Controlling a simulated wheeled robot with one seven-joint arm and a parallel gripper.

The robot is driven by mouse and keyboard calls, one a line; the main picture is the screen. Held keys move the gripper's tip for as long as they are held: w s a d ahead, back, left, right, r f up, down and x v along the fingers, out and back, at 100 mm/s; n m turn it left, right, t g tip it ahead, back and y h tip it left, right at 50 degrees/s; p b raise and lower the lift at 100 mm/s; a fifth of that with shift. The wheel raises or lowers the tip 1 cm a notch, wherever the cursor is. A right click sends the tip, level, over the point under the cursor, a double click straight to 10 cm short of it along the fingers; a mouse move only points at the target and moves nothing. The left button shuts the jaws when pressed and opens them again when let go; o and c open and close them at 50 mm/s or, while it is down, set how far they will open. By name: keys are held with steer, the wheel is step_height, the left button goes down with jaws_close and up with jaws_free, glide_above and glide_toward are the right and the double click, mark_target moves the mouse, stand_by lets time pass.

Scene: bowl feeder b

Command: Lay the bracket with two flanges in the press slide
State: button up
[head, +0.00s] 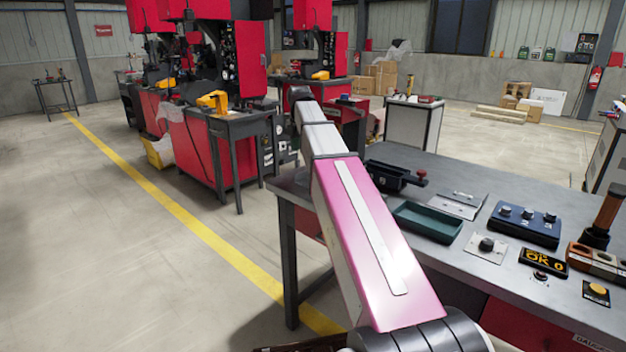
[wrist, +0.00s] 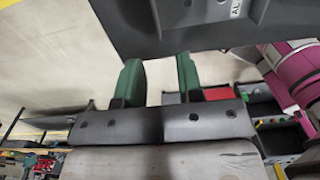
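My gripper shows in the wrist view (wrist: 161,78) with two green fingers well apart and nothing between them. In the head view its end is small and far along my arm, and its fingers cannot be made out. Thin grey metal pieces (head: 458,205) lie on the workbench behind the teal tray; I cannot tell whether one is the bracket with two flanges. A black fixture with a red knob (head: 392,178) stands at the bench's far left and may be the press slide. My gripper is apart from these things.
Red presses (head: 200,140) stand behind. A dark panel (wrist: 200,25) is close above the fingers.

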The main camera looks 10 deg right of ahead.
steer(key=shift+w+f, duration=0.15)
steer(key=shift+f, duration=2.5)
steer(key=shift+w+f, duration=0.15)
steer(key=shift+f, duration=2.45)
jaws_close()
